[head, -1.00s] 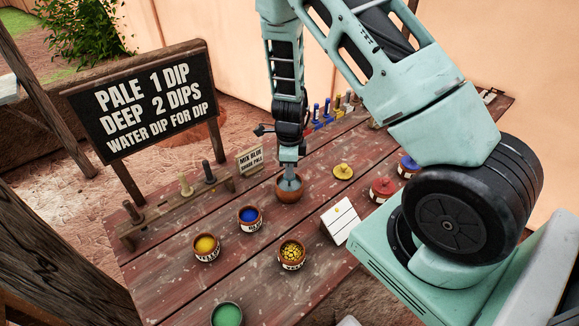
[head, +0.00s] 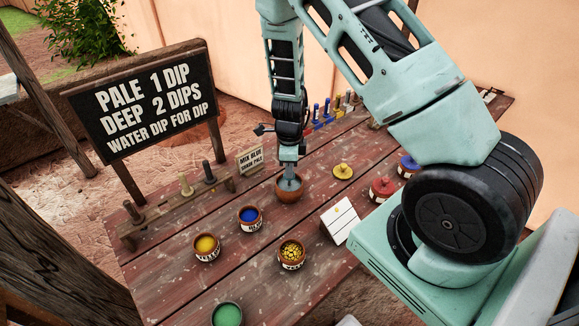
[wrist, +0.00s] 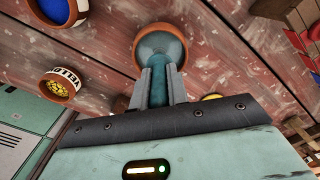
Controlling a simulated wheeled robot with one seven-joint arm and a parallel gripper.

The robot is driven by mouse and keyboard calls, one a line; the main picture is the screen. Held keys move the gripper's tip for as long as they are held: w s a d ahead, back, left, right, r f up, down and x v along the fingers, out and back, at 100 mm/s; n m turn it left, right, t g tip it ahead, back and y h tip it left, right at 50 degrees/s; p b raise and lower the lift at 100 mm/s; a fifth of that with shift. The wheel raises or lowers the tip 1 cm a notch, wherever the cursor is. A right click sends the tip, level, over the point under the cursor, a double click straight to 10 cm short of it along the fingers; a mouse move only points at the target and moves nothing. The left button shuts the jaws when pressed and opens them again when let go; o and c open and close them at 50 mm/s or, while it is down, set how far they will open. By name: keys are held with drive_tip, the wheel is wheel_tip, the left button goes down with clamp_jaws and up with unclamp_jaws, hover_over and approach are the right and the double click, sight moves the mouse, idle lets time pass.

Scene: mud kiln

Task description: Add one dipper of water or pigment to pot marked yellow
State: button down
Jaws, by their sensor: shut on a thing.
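My gripper (head: 289,168) points down over a brown clay bowl (head: 288,195) on the table. It is shut on a teal, rod-like handle (wrist: 158,88), whose lower end is inside the bowl in the wrist view. A pot of blue (head: 250,217) stands behind these two.

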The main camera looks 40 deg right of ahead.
drive_tip(key=shift+r+p, duration=3.3)
drive_tip(key=shift+r, duration=0.4)
